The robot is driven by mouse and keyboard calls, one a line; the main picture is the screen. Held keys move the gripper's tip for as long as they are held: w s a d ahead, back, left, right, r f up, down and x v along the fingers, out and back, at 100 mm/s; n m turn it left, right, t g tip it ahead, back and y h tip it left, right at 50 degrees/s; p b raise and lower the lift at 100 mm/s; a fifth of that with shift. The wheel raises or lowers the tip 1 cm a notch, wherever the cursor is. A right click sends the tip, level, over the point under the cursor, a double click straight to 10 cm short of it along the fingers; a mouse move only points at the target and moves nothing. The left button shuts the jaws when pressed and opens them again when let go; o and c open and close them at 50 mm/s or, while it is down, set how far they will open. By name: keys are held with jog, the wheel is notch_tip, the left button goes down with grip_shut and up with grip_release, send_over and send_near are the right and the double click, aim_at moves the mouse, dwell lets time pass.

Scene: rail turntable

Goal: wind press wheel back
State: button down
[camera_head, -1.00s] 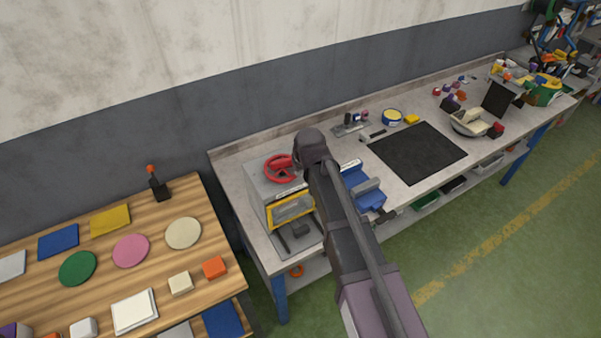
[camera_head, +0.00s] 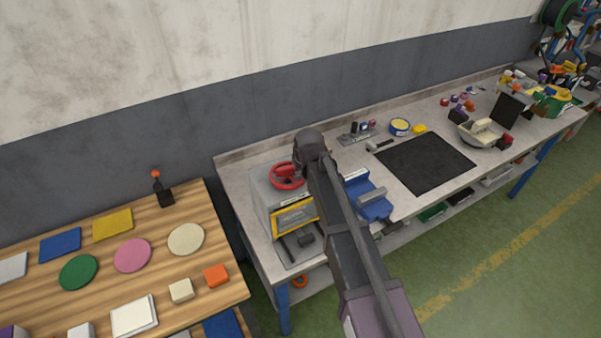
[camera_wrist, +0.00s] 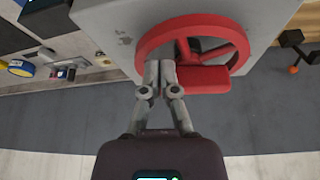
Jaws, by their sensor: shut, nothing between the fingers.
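The red press wheel (camera_head: 286,176) sits on top of the grey press box (camera_head: 262,192), which has a yellow-framed front. In the wrist view the wheel (camera_wrist: 204,50) shows as a red ring with spokes and a wide red block on its near side. My gripper (camera_wrist: 160,66) is shut and empty, its two fingertips together at the wheel's left part, overlapping the rim in the picture. I cannot tell whether they touch it. In the head view my arm hides the gripper and part of the press's right side.
A blue vise (camera_head: 372,200) stands close right of the press. A black mat (camera_head: 425,162) lies farther right on the grey bench. A wooden table (camera_head: 210,228) with coloured discs stands at the left. The wall runs close behind the bench.

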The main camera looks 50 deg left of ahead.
jog(key=shift+w+a, duration=0.35)
jog(key=shift+a, duration=0.15)
jog(key=shift+d, duration=0.1)
jog(key=shift+s+d, duration=0.1)
jog(key=shift+d, duration=0.4)
jog(key=d, duration=0.3)
jog(key=shift+s+d, duration=0.2)
jog(key=shift+s, duration=0.2)
jog(key=shift+r+p, duration=0.6)
jog(key=shift+r, duration=0.05)
jog(key=w+p+v, duration=0.1)
jog(key=p+v, duration=0.7)
jog(key=shift+s+d+r, duration=0.2)
jog(key=shift+s+r, duration=0.1)
jog(key=shift+s, duration=0.05)
